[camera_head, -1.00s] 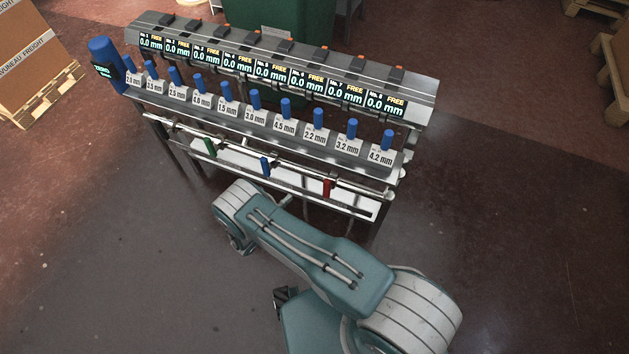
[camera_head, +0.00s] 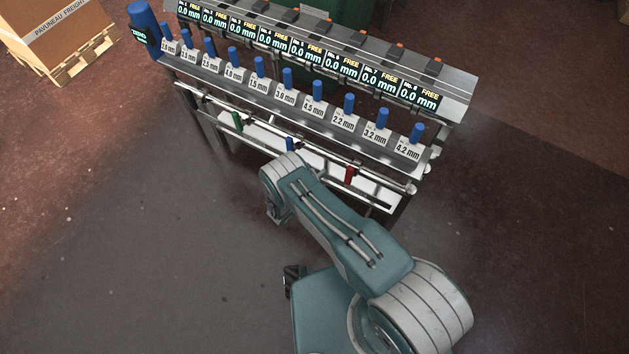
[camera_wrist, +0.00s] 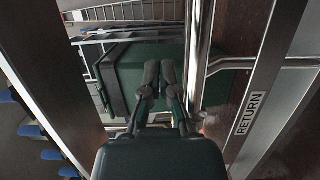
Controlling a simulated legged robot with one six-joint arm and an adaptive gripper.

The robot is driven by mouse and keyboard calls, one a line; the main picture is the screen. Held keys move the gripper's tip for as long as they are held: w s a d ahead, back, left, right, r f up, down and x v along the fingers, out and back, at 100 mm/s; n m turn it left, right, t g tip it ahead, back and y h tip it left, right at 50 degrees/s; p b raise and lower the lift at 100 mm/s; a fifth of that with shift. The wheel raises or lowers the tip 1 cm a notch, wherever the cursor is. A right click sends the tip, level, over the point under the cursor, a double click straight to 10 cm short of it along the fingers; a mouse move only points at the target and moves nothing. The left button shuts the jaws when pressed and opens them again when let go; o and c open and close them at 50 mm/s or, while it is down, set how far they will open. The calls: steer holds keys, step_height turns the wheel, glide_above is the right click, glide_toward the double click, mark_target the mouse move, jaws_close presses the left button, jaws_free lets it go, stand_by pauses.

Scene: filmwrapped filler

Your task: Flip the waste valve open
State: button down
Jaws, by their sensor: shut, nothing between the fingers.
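Three valve levers hang on the pipe along the rack's near side in the head view: a green lever (camera_head: 237,121), a blue lever (camera_head: 290,144) and a red lever (camera_head: 349,174). No label tells me which one is the waste valve. My arm's far end is just in front of the blue lever and covers its lower part. My gripper (camera_wrist: 159,74) shows in the wrist view, its fingers close together with nothing held. No lever is clearly visible between or beside the fingertips there. A rail labelled RETURN (camera_wrist: 249,113) runs to the right of the gripper.
The metal rack (camera_head: 300,113) carries blue-topped pins and displays reading FREE. A green bin (camera_head: 348,10) stands behind it and fills the middle of the wrist view (camera_wrist: 215,92). A boxed pallet (camera_head: 65,65) is at upper left.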

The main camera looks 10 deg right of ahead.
mark_target(349, 176)
steer(key=d, duration=0.6)
